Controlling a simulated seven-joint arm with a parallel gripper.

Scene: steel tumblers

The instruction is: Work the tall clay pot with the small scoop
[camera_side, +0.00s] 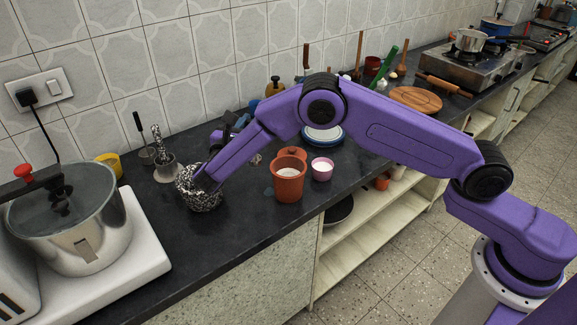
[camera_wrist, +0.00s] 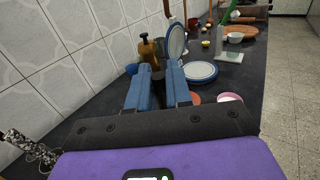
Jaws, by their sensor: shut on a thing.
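The tall clay pot (camera_side: 288,182) stands upright on the dark counter, with pale contents at its open mouth. In the wrist view only a sliver of clay colour (camera_wrist: 196,98) shows beside the right finger. My gripper (camera_side: 240,121) is mostly behind my forearm in the side view, up and left of the pot and apart from it. In the wrist view its blue fingers (camera_wrist: 159,72) are shut on a small dark thing (camera_wrist: 158,77), seemingly the small scoop's handle. The scoop's bowl cannot be made out clearly.
A pink cup (camera_side: 321,169) stands right of the pot, with a blue-rimmed plate (camera_side: 323,134) behind. A black-and-white speckled bowl (camera_side: 200,198) is left, under my forearm. A large steel pot (camera_side: 78,235) stands far left. The counter's front edge is clear.

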